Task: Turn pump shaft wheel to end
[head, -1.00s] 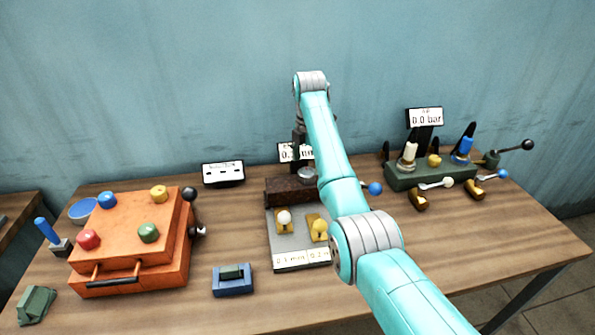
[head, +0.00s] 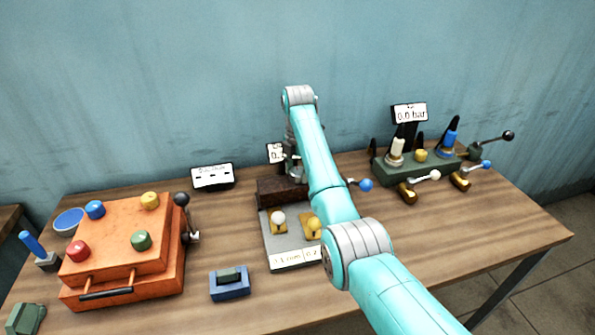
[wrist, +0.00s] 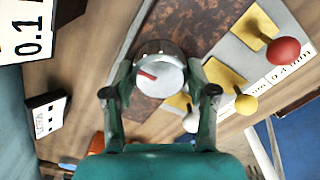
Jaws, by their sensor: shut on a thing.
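The pump shaft wheel (wrist: 159,76) is a silver round knob with a red pointer mark on its top, seen in the wrist view. My gripper (wrist: 160,84) has its two dark fingers on opposite sides of the wheel and is shut on it. The red mark points to the left in that view. In the head view the wheel (head: 294,170) is mostly hidden behind my arm, on the dark brown block (head: 276,192) of the middle device.
The middle device's grey plate (head: 272,244) carries knobbed levers. An orange box (head: 120,248) with coloured knobs stands left, and a blue block (head: 229,290) in front. A green valve unit (head: 440,172) stands right. Free tabletop lies at right front.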

